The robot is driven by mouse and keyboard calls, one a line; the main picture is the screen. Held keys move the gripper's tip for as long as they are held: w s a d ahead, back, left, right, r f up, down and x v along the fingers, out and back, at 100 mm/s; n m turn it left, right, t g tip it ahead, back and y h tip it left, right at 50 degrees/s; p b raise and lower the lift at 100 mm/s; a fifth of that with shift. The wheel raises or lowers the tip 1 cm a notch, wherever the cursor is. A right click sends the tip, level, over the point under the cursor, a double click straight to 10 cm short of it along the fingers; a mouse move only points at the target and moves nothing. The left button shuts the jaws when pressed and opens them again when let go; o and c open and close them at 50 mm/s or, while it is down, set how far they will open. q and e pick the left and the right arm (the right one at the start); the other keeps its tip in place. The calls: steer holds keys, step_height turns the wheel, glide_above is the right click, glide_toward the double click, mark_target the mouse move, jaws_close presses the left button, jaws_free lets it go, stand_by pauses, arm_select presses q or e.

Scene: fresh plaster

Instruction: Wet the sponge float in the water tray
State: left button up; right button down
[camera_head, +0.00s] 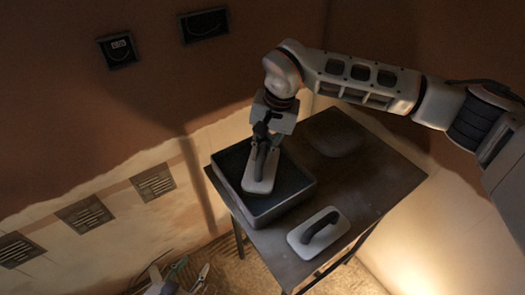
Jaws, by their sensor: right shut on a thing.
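The water tray (264,217), dark and rectangular, stands on the left part of a small dark table. The sponge float (258,184), a pale flat plate with a dark handle, is over the tray's inside. My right gripper (264,148) points down and is shut on the float's handle. The gripper and handle overlap, so the grip itself is partly hidden. I cannot tell whether the float's underside touches the water. My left gripper (178,279) is low at the bottom edge, clear of the table, with its fingers apart and nothing between them.
A second float (318,232) with a dark handle lies at the table's front right. A dark flat rounded thing (334,137) lies at the table's back. The table (375,180) is bare at the right. Vents (153,182) and dark wall boxes (117,49) are on the wall behind.

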steer(key=shift+r+p, duration=1.1)
steer(key=shift+r, duration=0.9)
steer(key=shift+r+p, duration=0.85)
steer(key=shift+r, duration=0.6)
steer(key=shift+d, duration=0.35)
steer(key=s+d+n, duration=0.1)
steer(key=s+d, duration=0.3)
steer(key=d, duration=0.8)
steer(key=s+d+n, duration=0.1)
steer(key=s+d, duration=0.3)
steer(key=d, duration=0.7)
steer(key=shift+s+d, duration=0.3)
steer(key=shift+d, duration=0.05)
